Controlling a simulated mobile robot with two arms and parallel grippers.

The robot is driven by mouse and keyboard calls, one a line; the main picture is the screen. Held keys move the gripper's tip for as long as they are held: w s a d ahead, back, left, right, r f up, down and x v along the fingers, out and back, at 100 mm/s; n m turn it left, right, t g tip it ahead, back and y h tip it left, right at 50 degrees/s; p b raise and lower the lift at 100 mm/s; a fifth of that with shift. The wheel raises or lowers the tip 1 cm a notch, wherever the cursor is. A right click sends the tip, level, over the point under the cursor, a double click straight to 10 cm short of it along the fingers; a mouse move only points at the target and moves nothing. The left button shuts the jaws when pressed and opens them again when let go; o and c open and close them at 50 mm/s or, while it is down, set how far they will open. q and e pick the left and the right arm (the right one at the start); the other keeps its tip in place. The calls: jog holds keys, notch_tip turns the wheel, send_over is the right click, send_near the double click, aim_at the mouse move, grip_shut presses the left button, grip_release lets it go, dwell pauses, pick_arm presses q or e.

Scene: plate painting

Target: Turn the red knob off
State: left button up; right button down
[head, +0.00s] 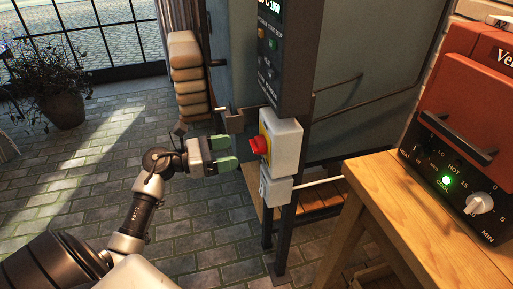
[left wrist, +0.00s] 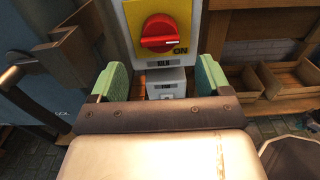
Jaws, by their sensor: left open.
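The red knob (head: 259,146) sits on a yellow plate on the side of a light grey switch box (head: 287,146), mounted on a dark post. In the left wrist view the knob (left wrist: 160,33) shows face on, with its white mark pointing right toward the word ON. My left gripper (head: 224,152) is open and empty, just left of the knob and apart from it. Its green fingertips (left wrist: 161,80) show below the knob in the left wrist view, one on each side.
A smaller grey box (head: 275,187) is below the switch box. A wooden table (head: 400,215) with a red oven (head: 475,85) stands at the right. A dark control panel (head: 283,55) is above. The paved floor (head: 95,165) at the left is clear.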

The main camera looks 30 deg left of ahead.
aim_at(253, 145)
pick_arm(q)
jog(key=x, duration=0.7)
jog(key=shift+p, duration=0.35)
pick_arm(e)
jog(key=s, duration=0.1)
jog(key=s+f, duration=0.1)
jog(key=shift+s+d+f, duration=0.25)
jog(key=shift+s, duration=0.15)
pick_arm(q)
jog(key=c, duration=0.9)
pick_arm(e)
jog(key=shift+r, duration=0.1)
